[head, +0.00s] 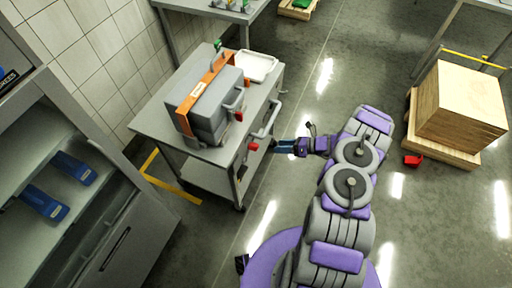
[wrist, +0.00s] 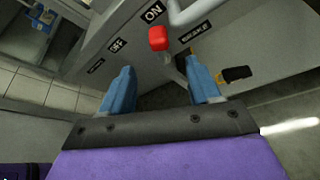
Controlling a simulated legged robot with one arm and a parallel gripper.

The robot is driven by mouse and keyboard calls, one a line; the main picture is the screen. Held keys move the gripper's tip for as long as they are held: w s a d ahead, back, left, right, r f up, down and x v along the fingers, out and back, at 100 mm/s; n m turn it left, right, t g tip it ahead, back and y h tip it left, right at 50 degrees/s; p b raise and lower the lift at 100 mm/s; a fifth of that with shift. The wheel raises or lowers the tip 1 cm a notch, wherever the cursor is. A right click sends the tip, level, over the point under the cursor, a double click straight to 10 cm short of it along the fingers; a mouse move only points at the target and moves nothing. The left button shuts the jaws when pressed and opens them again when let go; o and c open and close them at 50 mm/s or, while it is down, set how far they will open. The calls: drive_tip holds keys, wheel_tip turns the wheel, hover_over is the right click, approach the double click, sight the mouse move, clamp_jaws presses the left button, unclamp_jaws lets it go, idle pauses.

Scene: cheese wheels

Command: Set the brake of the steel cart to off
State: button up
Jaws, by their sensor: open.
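The steel cart (head: 205,150) stands left of centre in the head view, beside the tiled wall. Its end panel (wrist: 125,25) fills the upper wrist view, with printed ON, OFF and BRAKE labels. The brake lever's red knob (wrist: 158,38) sits just below the ON label, right of OFF; it also shows in the head view (head: 253,146). My gripper (wrist: 160,66) is open, its blue fingers either side of the line to the knob. The knob appears beyond the fingertips, and I see no contact. My gripper (head: 280,147) is just right of the knob in the head view.
A grey case (head: 190,108) with an orange strap and a white tray (head: 256,66) rest on the cart. A cart handle (head: 270,120) juts out near my gripper. A cabinet (head: 90,200) stands left, a wooden crate (head: 462,105) right. Floor between is open.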

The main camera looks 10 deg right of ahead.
sight(256, 147)
drive_tip(key=shift+b+x, duration=1.1)
drive_tip(key=shift+x, duration=5.35)
drive_tip(key=shift+r, duration=0.1)
drive_tip(key=shift+d, duration=0.3)
drive_tip(key=c, duration=0.4)
drive_tip(key=shift+s, duration=0.1)
clamp_jaws()
